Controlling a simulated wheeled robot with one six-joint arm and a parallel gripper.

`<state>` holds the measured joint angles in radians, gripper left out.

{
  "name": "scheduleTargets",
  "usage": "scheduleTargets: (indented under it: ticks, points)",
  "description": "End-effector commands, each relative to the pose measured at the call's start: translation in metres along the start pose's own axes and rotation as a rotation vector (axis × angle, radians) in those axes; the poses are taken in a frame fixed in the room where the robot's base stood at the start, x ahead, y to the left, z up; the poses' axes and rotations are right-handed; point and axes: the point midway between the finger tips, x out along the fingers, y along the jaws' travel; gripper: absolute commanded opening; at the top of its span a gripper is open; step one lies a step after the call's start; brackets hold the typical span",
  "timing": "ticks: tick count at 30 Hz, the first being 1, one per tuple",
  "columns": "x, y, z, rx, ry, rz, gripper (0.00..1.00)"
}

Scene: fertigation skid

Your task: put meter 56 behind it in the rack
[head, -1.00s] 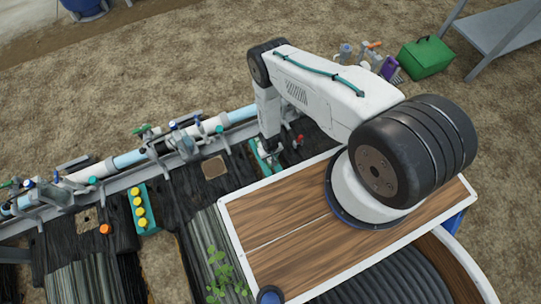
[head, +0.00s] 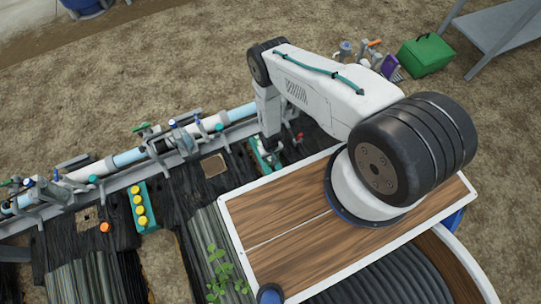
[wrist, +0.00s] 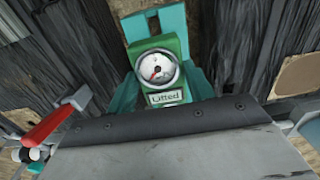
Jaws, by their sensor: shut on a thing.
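A green meter (wrist: 160,72) with a round white dial and a red needle shows in the wrist view. A tag on it reads "Lifted"; I see no number 56. The teal rack (wrist: 176,22) stands behind and around it, and also shows as a small teal piece in the head view (head: 262,153). My gripper (wrist: 180,118), a grey plate with a dark bolted edge, is shut at the meter's lower end and hides that part. I cannot tell whether the meter touches the rack. In the head view my arm hides most of the gripper.
A red-handled valve (wrist: 48,127) is close on the left in the wrist view. In the head view a pipe run (head: 130,157) with valves and clamps lies to the left. A teal holder with yellow caps (head: 143,208) stands nearer. A green box (head: 425,54) stands back right.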

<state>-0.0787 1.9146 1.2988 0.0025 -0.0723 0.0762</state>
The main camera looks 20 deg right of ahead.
Motion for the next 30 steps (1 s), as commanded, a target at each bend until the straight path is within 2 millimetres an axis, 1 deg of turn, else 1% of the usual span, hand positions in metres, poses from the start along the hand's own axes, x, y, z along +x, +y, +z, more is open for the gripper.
scheduleTargets:
  ticks: [30]
  points:
    - [0.03,0.0,0.0,0.0,0.0,0.0,0.27]
